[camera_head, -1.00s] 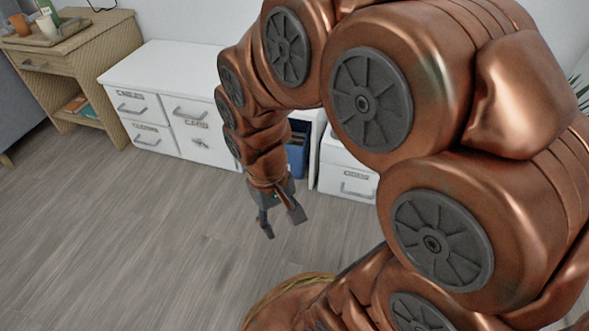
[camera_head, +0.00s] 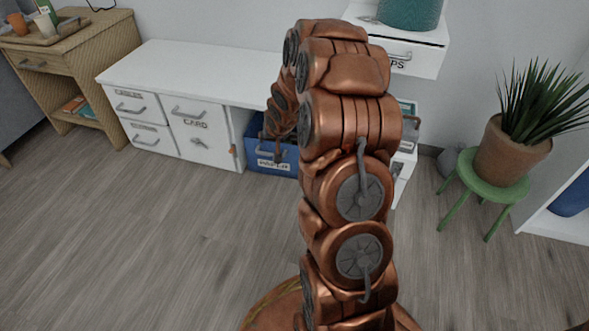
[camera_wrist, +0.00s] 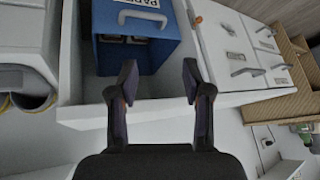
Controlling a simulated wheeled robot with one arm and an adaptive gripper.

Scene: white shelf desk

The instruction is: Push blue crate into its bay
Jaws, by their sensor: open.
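The blue crate (camera_head: 259,158) stands on the floor in the opening below the white desk top, right of the left drawers. My arm hides its right part in the head view. In the wrist view the crate (camera_wrist: 166,47) is at the upper middle, with a white label and a grey handle on its front and items inside. My gripper (camera_wrist: 158,84) is open and empty, its two fingertips apart just below the crate in that view. I cannot tell whether they touch it. In the head view the gripper is low in front of the crate, partly merged with my arm.
The white desk (camera_head: 190,72) has drawers and a door on the left and another drawer unit on the right. A potted plant (camera_head: 512,150) on a green stool (camera_head: 492,187) stands at the right. A wooden side table (camera_head: 85,65) is at the far left. The floor at front left is clear.

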